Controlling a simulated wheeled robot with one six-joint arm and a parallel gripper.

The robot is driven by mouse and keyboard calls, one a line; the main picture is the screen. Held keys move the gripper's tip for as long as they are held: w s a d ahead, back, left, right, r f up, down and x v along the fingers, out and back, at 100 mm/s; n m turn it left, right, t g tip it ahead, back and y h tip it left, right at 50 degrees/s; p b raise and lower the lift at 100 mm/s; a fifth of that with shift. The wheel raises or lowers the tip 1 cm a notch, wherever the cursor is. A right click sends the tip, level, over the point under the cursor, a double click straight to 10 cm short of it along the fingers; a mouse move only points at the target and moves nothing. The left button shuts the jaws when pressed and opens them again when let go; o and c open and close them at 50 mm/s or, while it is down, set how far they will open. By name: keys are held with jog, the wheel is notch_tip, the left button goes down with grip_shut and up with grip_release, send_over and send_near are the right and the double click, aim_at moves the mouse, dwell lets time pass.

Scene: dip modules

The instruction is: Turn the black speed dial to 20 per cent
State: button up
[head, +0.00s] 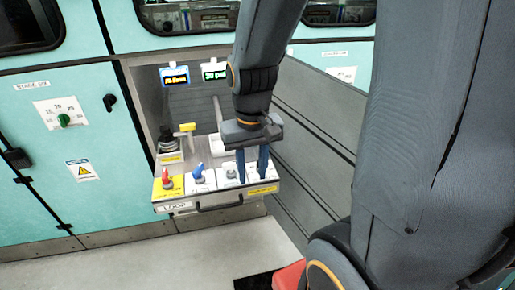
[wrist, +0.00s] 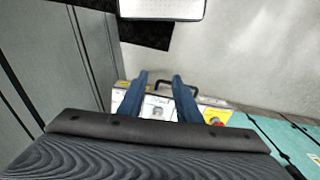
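A control drawer (head: 222,201) with a row of small switches juts out from the turquoise machine in the head view. A black round knob (head: 167,143) stands at its back left, above a yellow label; I cannot read whether it is the speed dial. My gripper (head: 252,168) is over the right part of the front row, fingers pointing down, apart and with nothing held. In the wrist view its two blue fingers (wrist: 157,98) stand either side of a pale switch plate (wrist: 157,112). Whether the fingertips touch the panel is unclear. My wrist hides part of the panel.
A red knob (head: 167,180) and a blue lever (head: 199,171) sit left of my gripper. A yellow-tipped lever (head: 187,128) rises behind them. A handle (head: 219,205) crosses the front.

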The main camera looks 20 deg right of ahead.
jog(key=w+d+f+m+p, duration=0.1)
jog(key=w+d+m, duration=0.2)
jog(key=w, duration=0.2)
jog(key=w+d+f+m+p, duration=0.1)
jog(key=w+d+f+m, duration=0.1)
jog(key=w, duration=0.4)
jog(key=w+d+f+m+p, duration=0.1)
jog(key=w+d+m+p, duration=0.1)
jog(key=w+d, duration=0.3)
jog(key=shift+w+d+f+m, duration=0.15)
jog(key=shift+w+d+m, duration=0.3)
jog(key=shift+m, duration=0.45)
jog(key=shift+w+d+f, duration=0.1)
jog(key=shift+f, duration=0.15)
jog(key=shift+f+p, duration=0.9)
jog(key=shift+f, duration=2.85)
grip_shut()
